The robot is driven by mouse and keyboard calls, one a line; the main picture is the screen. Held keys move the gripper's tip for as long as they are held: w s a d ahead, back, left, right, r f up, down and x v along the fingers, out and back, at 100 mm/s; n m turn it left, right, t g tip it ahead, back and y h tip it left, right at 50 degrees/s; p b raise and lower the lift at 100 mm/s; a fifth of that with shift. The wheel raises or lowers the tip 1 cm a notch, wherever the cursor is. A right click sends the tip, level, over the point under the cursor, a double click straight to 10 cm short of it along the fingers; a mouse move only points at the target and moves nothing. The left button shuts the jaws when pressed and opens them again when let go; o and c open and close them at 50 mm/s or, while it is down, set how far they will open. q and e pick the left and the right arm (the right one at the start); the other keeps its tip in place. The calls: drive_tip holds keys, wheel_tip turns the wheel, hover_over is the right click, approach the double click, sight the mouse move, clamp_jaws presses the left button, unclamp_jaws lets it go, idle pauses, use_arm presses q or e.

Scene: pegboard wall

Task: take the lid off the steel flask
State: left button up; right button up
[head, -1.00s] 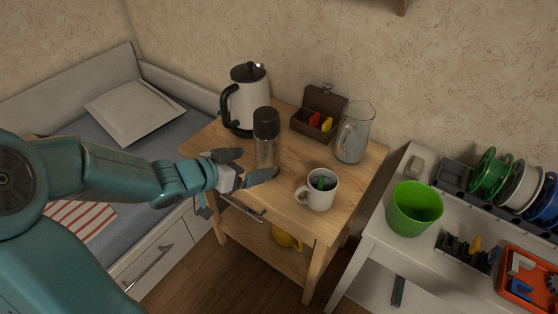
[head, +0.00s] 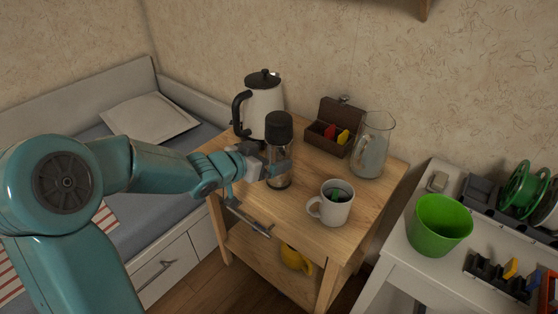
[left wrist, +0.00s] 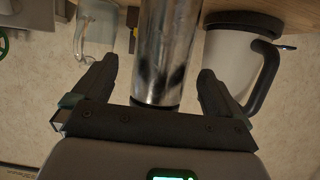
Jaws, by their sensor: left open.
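The steel flask (head: 279,182) stands upright on the wooden table, with its black lid (head: 278,127) on top. My left gripper (head: 276,170) is at the flask's body, below the lid, and hides part of it. In the left wrist view, the flask's shiny body (left wrist: 168,45) stands between the two spread fingers of my left gripper (left wrist: 158,70), with gaps on both sides. My right gripper is in neither view.
A white kettle (head: 262,101) stands close behind the flask. A brown box (head: 332,137), a glass jug (head: 373,150) and a white mug (head: 333,207) stand to its right. A green bucket (head: 438,226) is on the white table at the right.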

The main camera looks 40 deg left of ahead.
use_arm(q)
drive_tip(key=x, duration=0.2)
drive_tip(key=f+b+x, duration=0.1)
drive_tip(key=x, duration=0.1)
drive_tip(key=shift+w+a+f, duration=0.1)
drive_tip(key=shift+f, duration=0.05)
drive_tip(key=shift+w+f+b, duration=0.1)
drive_tip(key=shift+w+b, duration=0.2)
drive_tip(key=shift+w, duration=0.15)
drive_tip(key=c, duration=1.4)
drive_tip(key=shift+c, duration=1)
wheel_tip(320, 180, up, 20)
drive_tip(key=p, duration=1.3)
drive_tip(key=shift+r, duration=0.2)
drive_tip(key=shift+s+f, duration=0.1)
